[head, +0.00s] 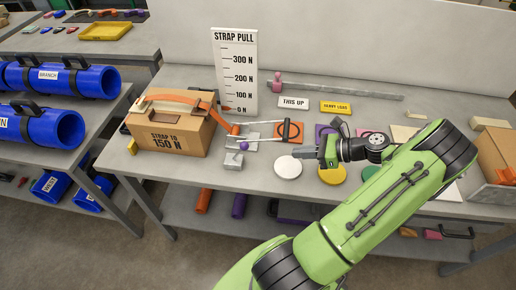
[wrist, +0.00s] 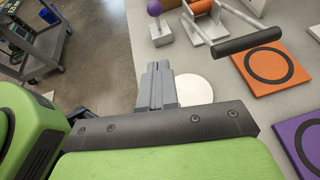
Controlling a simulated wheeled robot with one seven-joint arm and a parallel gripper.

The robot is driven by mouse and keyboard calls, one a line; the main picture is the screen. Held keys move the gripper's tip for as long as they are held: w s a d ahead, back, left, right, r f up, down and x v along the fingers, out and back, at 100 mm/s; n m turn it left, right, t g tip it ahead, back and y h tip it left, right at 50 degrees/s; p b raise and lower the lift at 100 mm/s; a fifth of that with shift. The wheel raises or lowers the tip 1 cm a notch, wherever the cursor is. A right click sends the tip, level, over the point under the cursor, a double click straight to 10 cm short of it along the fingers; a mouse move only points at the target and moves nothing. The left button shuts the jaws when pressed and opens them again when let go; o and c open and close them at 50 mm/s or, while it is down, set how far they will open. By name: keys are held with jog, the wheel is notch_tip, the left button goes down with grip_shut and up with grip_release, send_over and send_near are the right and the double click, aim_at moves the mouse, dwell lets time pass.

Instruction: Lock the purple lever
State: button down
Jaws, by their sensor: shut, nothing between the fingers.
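The purple lever shows as a purple ball knob (head: 243,146) on a short metal stem by a grey block, in front of the strap rig on the table. It also shows at the top of the wrist view as a purple ball (wrist: 154,8) above a pale block (wrist: 160,34). Whether it is locked I cannot tell. My gripper (head: 322,152) is shut and empty, to the right of the lever and apart from it, above the table near the white disc (head: 288,166). In the wrist view its fingers (wrist: 158,66) point toward the lever's block with a gap between.
An orange roller (head: 235,129) and a dark-handled bar (wrist: 248,40) stand close to the lever. The orange pad (head: 297,132) lies nearby. A strapped cardboard box (head: 170,134) stands left, a strap pull scale board (head: 235,70) behind. The table's front edge is close.

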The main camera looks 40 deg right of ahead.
jog(key=b, duration=0.2)
send_near(239, 152)
jog(key=shift+s+d+f, duration=0.3)
jog(key=shift+f, duration=0.3)
jog(key=shift+s+d+f, duration=0.25)
jog(key=shift+f, duration=0.35)
jog(key=w, duration=0.1)
jog(key=w+a+r, duration=0.1)
jog(key=w, duration=0.1)
jog(key=shift+w+a+r, duration=0.2)
jog(key=shift+w+a, duration=0.1)
jog(key=shift+a, duration=0.1)
jog(key=shift+r, duration=0.1)
